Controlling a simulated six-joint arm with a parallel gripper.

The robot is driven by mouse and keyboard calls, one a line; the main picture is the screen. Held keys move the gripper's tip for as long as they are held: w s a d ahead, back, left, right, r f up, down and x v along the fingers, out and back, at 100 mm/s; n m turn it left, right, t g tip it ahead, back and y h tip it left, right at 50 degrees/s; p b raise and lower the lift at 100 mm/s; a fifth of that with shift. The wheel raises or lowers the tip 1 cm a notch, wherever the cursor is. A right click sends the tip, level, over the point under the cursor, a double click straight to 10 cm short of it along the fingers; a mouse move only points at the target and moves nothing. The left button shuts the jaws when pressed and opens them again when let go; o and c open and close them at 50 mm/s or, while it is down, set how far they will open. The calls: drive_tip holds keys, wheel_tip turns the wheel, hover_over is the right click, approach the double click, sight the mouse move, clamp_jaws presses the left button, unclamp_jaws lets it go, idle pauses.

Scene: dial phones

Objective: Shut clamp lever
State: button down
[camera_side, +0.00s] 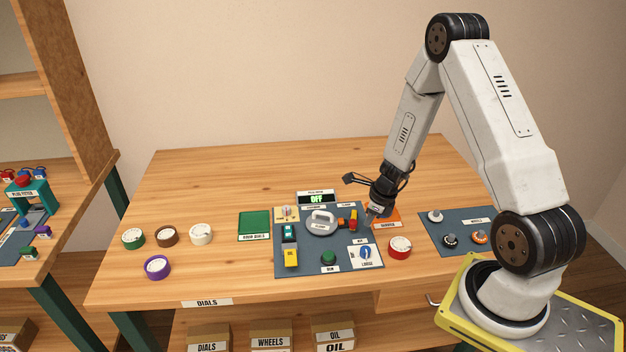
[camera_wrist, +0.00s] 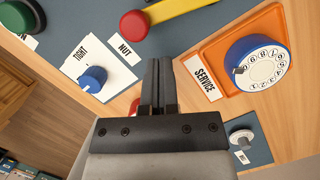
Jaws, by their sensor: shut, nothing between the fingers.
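The clamp lever, a yellow bar with a red round knob, stands on the right part of the blue-grey board; I see it in the side view (camera_side: 353,222) and at the top of the wrist view (camera_wrist: 180,12), its red knob (camera_wrist: 133,25) to the left. My gripper (camera_side: 370,218) is just right of the lever in the side view, pointing down. In the wrist view its two fingers (camera_wrist: 158,68) are together with nothing between them, below and apart from the lever. The bar's upper end is cut off in the wrist view.
A blue dial (camera_wrist: 258,62) sits on the orange SERVICE tray (camera_wrist: 212,50) close to my fingers. A blue knob (camera_wrist: 93,78) and a green button (camera_side: 328,257) are on the board. A red dial (camera_side: 400,247) lies in front. The table's left side has several loose dials.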

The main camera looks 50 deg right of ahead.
drive_tip(key=shift+s+d, duration=0.25)
drive_tip(key=shift+s, duration=0.4)
drive_tip(key=shift+s+d, duration=0.2)
drive_tip(key=shift+s, duration=0.45)
drive_tip(key=v, duration=1)
